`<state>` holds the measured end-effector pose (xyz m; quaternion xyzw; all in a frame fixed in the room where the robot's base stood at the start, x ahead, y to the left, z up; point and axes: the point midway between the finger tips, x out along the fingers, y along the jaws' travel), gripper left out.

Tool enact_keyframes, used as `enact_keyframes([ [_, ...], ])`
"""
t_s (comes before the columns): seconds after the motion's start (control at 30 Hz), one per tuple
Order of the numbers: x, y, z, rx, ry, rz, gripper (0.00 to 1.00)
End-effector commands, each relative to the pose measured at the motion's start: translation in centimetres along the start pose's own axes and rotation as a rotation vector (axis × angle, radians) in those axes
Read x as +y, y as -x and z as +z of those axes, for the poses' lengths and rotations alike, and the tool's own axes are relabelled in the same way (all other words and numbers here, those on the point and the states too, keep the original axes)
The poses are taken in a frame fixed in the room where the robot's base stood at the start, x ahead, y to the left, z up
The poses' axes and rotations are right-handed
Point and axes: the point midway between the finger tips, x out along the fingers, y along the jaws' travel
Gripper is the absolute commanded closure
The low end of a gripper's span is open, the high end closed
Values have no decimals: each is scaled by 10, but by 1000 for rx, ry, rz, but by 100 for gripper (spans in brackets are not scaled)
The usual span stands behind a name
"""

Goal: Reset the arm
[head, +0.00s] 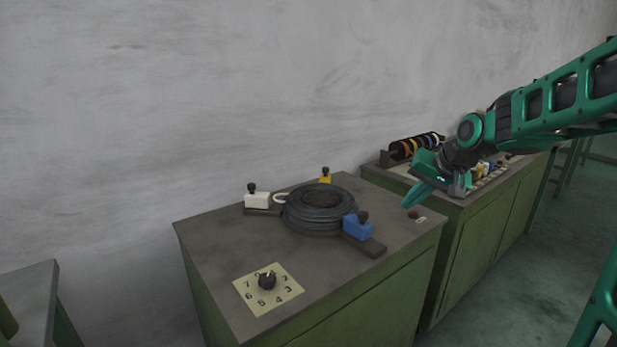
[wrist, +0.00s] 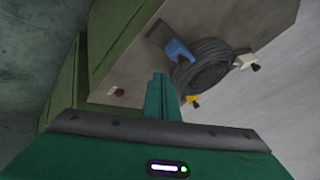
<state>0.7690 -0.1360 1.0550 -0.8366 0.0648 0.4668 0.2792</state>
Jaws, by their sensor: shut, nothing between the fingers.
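My green arm reaches in from the right in the head view. My gripper (head: 412,203) is shut and empty, held above the right end of the near cabinet top (head: 215,245). In the wrist view its fingers (wrist: 158,95) are together, with the cabinet top beyond them. A coil of dark cable (head: 320,207) lies on that cabinet, left of my gripper and apart from it; the coil also shows in the wrist view (wrist: 203,68).
Blue (head: 357,228), white (head: 258,200) and yellow (head: 325,175) blocks with black knobs surround the coil. A numbered dial (head: 267,281) sits at the front. A red button (head: 413,214) is near my gripper. A second cabinet (head: 480,235) with spools (head: 415,146) stands behind to the right.

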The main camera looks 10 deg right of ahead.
Motion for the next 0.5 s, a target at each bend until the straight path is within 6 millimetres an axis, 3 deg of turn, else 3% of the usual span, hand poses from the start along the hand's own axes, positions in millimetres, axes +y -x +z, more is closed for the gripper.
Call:
enact_keyframes([
  [0.17, 41, 24, 41, -49, 13, 112, 100],
  [0.4, 130, 81, 152, -220, 6, 324, 100],
  [0.5, 158, 103, 198, -297, -9, 378, 100],
])
